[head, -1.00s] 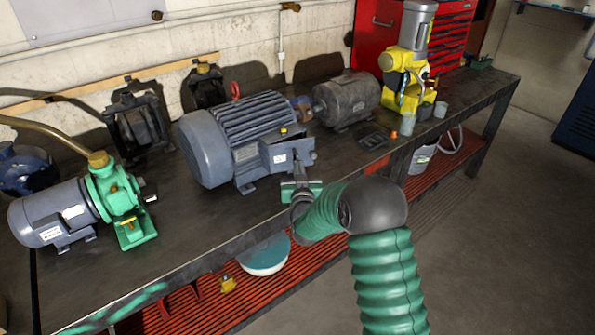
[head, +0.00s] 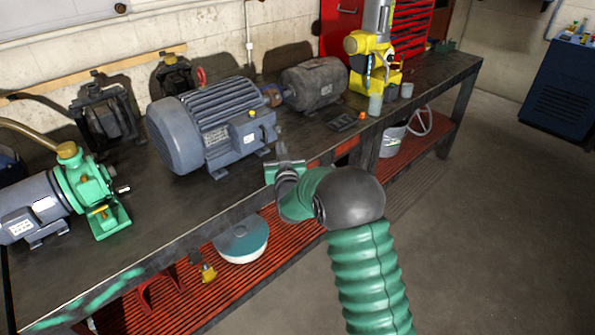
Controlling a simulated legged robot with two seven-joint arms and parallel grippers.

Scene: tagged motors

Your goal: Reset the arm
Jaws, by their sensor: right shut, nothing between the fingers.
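My right arm, in a green ribbed sleeve, comes up from the bottom of the head view. Its gripper (head: 281,150) is shut and empty, pointing away from me over the bench's front edge. It is just right of the big blue-grey motor (head: 215,128), and a gap seems to show between them. The motor has a finned top, a red lifting eye and a yellow cap. My left gripper is not in view.
The dark bench (head: 165,205) also carries a green pump (head: 95,190), a grey motor (head: 315,84), a yellow machine (head: 372,60) and small cups (head: 375,104). A round teal-and-white object (head: 241,240) lies on the red lower shelf. Floor at right is clear.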

